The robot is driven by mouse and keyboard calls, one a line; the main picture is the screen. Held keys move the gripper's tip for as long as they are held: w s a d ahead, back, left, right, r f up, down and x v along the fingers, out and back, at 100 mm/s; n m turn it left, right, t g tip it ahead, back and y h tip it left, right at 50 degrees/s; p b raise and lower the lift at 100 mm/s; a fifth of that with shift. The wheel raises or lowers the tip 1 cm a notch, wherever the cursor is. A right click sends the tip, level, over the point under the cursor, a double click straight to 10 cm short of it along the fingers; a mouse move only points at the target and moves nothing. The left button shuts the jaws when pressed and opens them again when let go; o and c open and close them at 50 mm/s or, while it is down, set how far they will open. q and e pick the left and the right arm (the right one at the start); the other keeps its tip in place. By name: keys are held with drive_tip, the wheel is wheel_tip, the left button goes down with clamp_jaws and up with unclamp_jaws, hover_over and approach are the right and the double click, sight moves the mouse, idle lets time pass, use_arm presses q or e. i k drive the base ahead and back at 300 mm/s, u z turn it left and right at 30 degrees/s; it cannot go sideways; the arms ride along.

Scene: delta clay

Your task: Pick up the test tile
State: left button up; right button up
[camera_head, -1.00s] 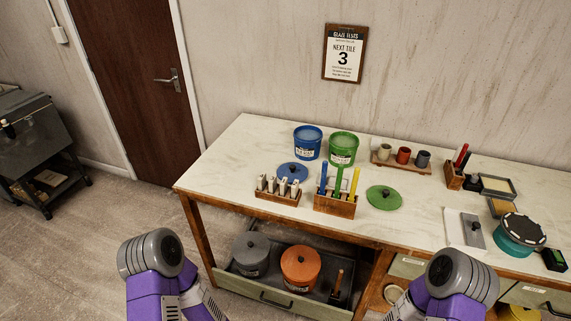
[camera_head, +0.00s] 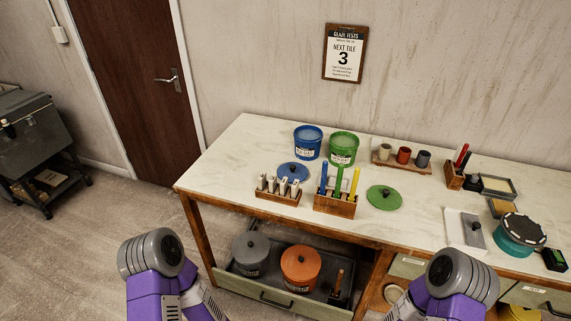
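Several small pale test tiles (camera_head: 283,187) stand upright in a row in a wooden rack (camera_head: 277,197) near the front left edge of the table. Any numbers on them are too small to read. A wall sign (camera_head: 344,58) reads "GLAZE TESTS, NEXT TILE 3". My purple arms show at the bottom left and bottom right, below and in front of the table. Both grippers are outside the picture.
The table (camera_head: 237,150) holds a blue bucket (camera_head: 308,142), a green bucket (camera_head: 343,149), their lids beside them, and a wooden holder (camera_head: 334,206) of coloured sticks just right of the rack. An open drawer (camera_head: 272,296) below holds grey and orange pots. The table's left end is clear.

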sight(262, 180)
drive_tip(key=u, duration=1.9)
drive_tip(key=i, duration=2.05)
drive_tip(key=z, duration=2.3)
